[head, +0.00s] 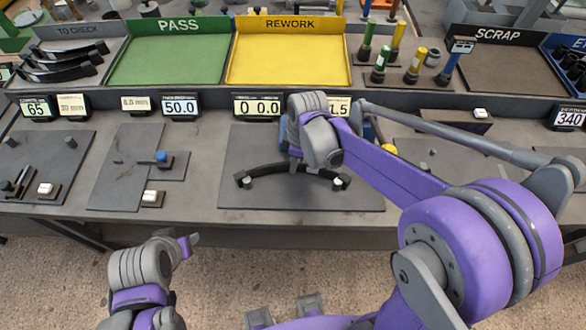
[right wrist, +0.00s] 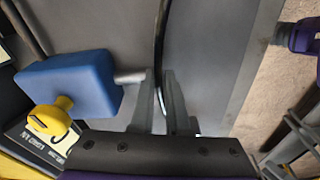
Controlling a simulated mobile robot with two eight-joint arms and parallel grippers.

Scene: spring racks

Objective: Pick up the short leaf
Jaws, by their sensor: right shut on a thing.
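A dark curved leaf (head: 262,172) spans two small posts on the grey plate in front of me, in the middle of the head view. In the right wrist view the leaf (right wrist: 159,40) shows edge-on as a thin dark strip running between the fingers. My right gripper (right wrist: 168,85) is shut on it around its middle; in the head view my wrist covers the fingers. Several more dark leaves (head: 62,62) lie stacked in the TO CHECK tray at the far left. My left gripper (head: 190,242) hangs in front of the bench edge, and its fingers cannot be made out.
A blue block with a yellow knob (right wrist: 70,85) stands close beside my right gripper. Behind are the green PASS tray (head: 170,60), the yellow REWORK tray (head: 285,60) and the SCRAP tray (head: 500,68). A row of number displays (head: 181,106) lines the bench.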

